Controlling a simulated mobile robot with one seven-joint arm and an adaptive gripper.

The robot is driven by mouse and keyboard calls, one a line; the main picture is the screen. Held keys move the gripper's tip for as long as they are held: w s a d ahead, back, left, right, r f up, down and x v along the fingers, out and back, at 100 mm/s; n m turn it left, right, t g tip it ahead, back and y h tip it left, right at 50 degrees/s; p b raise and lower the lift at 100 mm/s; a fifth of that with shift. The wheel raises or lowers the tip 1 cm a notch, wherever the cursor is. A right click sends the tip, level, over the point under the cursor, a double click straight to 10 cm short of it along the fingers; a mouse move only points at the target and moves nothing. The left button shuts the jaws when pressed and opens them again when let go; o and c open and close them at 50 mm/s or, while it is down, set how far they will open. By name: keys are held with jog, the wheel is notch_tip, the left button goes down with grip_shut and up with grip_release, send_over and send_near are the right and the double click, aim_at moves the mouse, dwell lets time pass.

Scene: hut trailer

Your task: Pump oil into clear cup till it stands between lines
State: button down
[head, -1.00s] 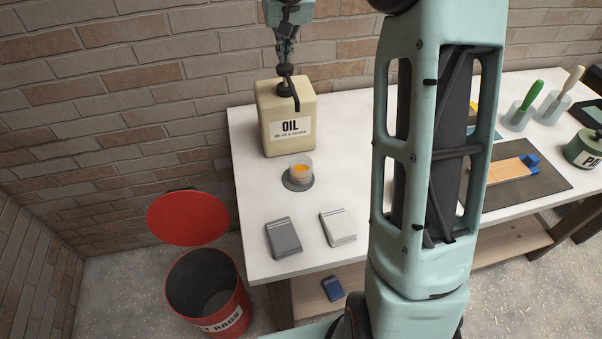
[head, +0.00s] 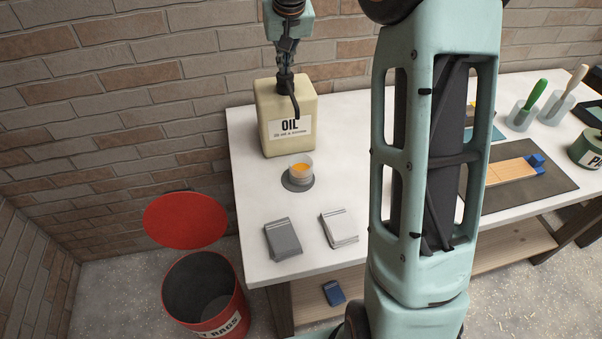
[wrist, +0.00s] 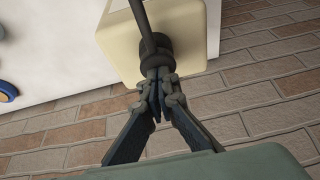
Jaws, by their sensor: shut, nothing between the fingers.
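The cream oil can (head: 265,110), labelled OIL, stands at the back left of the white bench. Its dark pump (head: 285,83) sits low on the can top, its spout curving down at the front. My gripper (head: 287,68) is shut, with its fingertips on top of the pump head. In the wrist view the shut fingertips (wrist: 158,82) meet the pump (wrist: 155,47). The clear cup (head: 301,166) stands upright on a dark round base (head: 298,186) in front of the can. Orange oil shows inside it; its lines are too small to read.
Grey (head: 283,240) and white (head: 339,229) folded cloths lie near the bench's front. A red bin (head: 238,310) with a raised lid (head: 185,220) stands at left. A mat (head: 505,197) with a wooden board and brush lies at right. A brick wall (head: 150,90) is behind.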

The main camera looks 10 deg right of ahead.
jog(key=shift+r+p, duration=2.2)
jog(key=shift+r, duration=0.6)
jog(key=shift+r, duration=0.1)
notch_tip(320, 180, up, 6)
jog(key=p, duration=0.2)
jog(key=shift+p, duration=0.4)
